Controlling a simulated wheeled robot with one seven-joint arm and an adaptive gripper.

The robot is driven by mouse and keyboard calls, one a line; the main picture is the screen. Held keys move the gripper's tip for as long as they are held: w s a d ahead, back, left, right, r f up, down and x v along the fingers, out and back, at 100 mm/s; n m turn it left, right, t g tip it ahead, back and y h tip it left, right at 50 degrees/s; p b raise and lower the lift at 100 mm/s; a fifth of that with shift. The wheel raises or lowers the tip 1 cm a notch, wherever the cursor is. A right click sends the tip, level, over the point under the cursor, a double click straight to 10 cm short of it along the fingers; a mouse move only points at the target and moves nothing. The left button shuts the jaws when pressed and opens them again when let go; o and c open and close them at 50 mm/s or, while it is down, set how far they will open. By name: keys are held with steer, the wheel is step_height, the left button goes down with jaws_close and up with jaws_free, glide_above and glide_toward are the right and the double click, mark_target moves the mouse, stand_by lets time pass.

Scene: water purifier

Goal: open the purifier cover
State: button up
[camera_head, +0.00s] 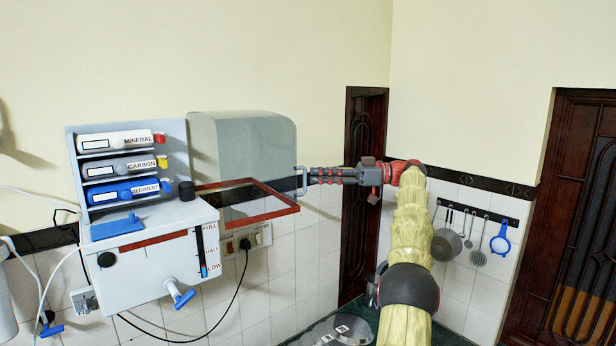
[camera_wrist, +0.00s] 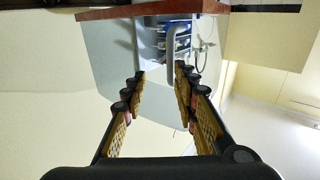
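The purifier (camera_head: 150,262) hangs on the wall at the left in the head view, its labelled cartridges exposed. Its grey translucent cover (camera_head: 245,145), with a red-brown lower frame, stands swung out to the right of the body. A pale loop handle (camera_head: 299,181) is at the cover's right end; it also shows in the wrist view (camera_wrist: 173,52). My gripper (camera_head: 308,176) points left at the handle. In the wrist view my gripper (camera_wrist: 160,72) has its fingers apart, with the handle at the fingertips, close to the right one. I cannot tell whether they touch.
Mineral (camera_head: 120,141), carbon (camera_head: 122,165) and sediment (camera_head: 124,190) cartridges sit in the body. A wall socket (camera_head: 248,240) with a black cable is below the cover. Utensils (camera_head: 472,240) hang at the right. A dark door (camera_head: 362,190) stands behind my arm.

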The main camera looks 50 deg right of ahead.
steer(key=v, duration=0.4)
steer(key=shift+s+d+f, duration=0.15)
steer(key=shift+f, duration=0.2)
stand_by(0.3)
